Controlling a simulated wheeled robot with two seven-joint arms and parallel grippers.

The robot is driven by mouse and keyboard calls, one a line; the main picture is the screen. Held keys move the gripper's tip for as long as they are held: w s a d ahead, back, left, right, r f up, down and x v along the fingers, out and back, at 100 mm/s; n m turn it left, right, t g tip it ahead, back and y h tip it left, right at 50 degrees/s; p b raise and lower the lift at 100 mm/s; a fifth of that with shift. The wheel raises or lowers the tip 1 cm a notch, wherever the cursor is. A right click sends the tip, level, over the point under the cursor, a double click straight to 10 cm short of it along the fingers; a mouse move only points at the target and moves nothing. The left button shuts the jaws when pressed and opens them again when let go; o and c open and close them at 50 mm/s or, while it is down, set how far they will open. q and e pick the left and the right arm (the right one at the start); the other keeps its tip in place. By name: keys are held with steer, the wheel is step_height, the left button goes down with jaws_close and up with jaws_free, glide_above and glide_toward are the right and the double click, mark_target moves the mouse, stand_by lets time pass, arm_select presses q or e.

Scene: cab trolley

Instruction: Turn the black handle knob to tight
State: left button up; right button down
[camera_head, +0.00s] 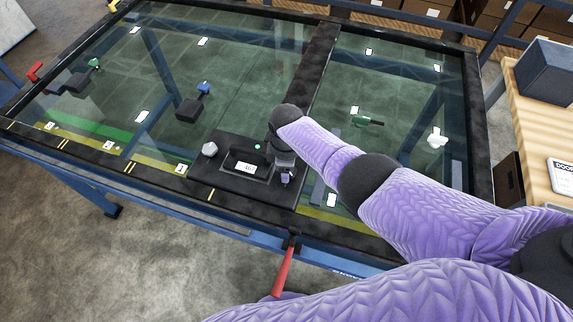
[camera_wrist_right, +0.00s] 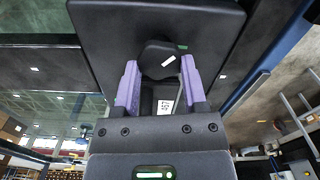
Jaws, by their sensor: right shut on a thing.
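The black handle knob (camera_wrist_right: 160,62) sits on a black panel (camera_wrist_right: 95,25) in the right wrist view. It has a white mark on its face, and a small green mark shows beside its upper right edge. My right gripper (camera_wrist_right: 158,78) has its two purple fingers on either side of the knob and is shut on it. In the head view the right gripper (camera_head: 286,178) is at the right part of the black panel (camera_head: 230,185) on the table's front edge, and hides the knob there. A small display (camera_head: 246,168) with a number sits on the panel. My left gripper is not in view.
A pale faceted knob (camera_head: 210,149) and a green light (camera_head: 257,146) are on the panel. A red lever (camera_head: 284,270) hangs from the front edge. The glass top (camera_head: 240,80) spreads behind. A wooden table (camera_head: 540,120) with a dark box stands at right.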

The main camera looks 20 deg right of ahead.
steer(key=m, duration=0.4)
steer(key=shift+w+m, duration=0.1)
steer(key=shift+m, duration=0.2)
steer(key=m, duration=0.4)
steer(key=shift+d+m+p, duration=0.15)
steer(key=shift+m+p, duration=0.15)
steer(key=shift+c, duration=0.7)
jaws_free()
step_height(320, 180, up, 10)
steer(key=p, duration=0.7)
steer(key=shift+p, duration=0.35)
steer(key=shift+f, duration=0.1)
